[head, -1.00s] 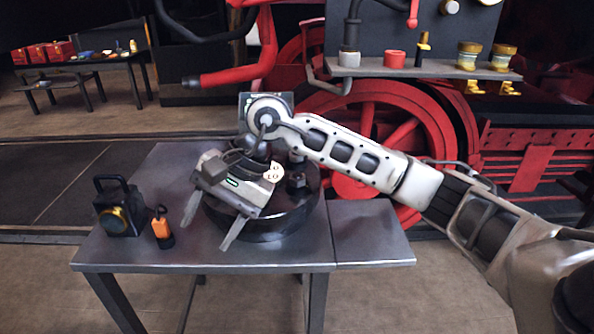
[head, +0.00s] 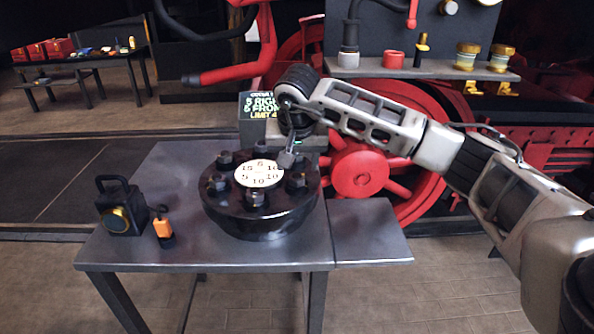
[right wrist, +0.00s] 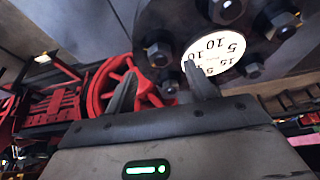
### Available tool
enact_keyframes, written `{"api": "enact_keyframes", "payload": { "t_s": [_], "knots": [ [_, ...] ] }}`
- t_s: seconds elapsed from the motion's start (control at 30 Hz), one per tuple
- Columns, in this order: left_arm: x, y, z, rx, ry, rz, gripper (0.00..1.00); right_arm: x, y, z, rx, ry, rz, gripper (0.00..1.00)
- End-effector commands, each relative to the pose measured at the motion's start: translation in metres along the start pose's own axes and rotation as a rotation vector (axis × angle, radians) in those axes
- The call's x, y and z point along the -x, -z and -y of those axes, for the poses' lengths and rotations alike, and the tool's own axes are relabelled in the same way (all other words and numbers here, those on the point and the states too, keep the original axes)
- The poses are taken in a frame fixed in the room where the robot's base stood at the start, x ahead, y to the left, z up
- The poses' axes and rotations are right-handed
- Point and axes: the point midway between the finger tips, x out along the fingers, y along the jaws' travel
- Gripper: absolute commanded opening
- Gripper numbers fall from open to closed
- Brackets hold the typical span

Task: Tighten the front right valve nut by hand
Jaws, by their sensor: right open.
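A round black valve cover (head: 262,222) stands on the metal table, with several dark nuts around a white numbered dial (head: 259,174). The front right nut (head: 297,183) stands upright on the cover's right side. A front nut (head: 255,198) shows a brassy tint. My right gripper (head: 288,158) is behind and above the cover's right rim, empty; its body partly hides the back right nut area. In the right wrist view its two fingers (right wrist: 160,88) are apart, with nuts (right wrist: 160,55) of the cover beyond them; contact cannot be told. My left gripper is not in view.
A black lantern (head: 122,210) and an orange-black torch (head: 162,228) stand on the table's left. The red locomotive wheel (head: 360,172) is behind. The side shelf (head: 370,235) is bare.

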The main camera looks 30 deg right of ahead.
Motion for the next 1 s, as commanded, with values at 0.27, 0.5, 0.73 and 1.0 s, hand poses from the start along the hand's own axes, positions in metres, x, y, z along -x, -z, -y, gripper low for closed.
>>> {"api": "enact_keyframes", "payload": {
  "t_s": [0.27,0.5,0.73,1.0],
  "knots": [
    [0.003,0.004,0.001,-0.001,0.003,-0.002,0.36,-0.041,0.0,0.001,0.0,0.001,0.002,0.55],
    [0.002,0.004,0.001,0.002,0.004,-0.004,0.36,-0.05,0.0,0.001,0.0,0.002,0.001,0.55],
    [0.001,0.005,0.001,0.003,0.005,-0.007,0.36,-0.05,0.0,0.001,0.0,0.002,0.001,0.41],
    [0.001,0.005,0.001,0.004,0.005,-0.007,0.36,-0.049,0.0,0.001,-0.002,0.002,0.0,0.1]
  ]
}}
